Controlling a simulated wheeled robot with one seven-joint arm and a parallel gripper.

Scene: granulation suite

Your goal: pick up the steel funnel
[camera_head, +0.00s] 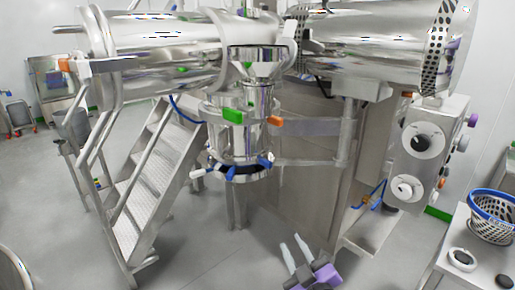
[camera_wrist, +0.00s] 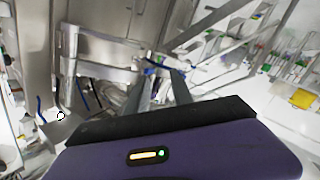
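A shiny steel funnel-shaped piece (camera_head: 262,68) with a dark wide mouth is at the upper middle of the head view. It narrows downward above a steel vessel with green, orange and blue fittings (camera_head: 240,140). I cannot tell whether it is a loose funnel or part of the machine. My gripper (camera_head: 292,242) is at the bottom middle of the head view, low and well apart from this piece. Its two pale fingers are spread with nothing between them. The fingers also show in the wrist view (camera_wrist: 164,72), apart and empty. I cannot make out a funnel there.
Metal steps with a handrail (camera_head: 150,185) stand at the left. A steel machine body (camera_head: 305,180) is behind my gripper. A white table (camera_head: 455,235) at the right holds a blue-rimmed perforated basket (camera_head: 490,230) and small round parts.

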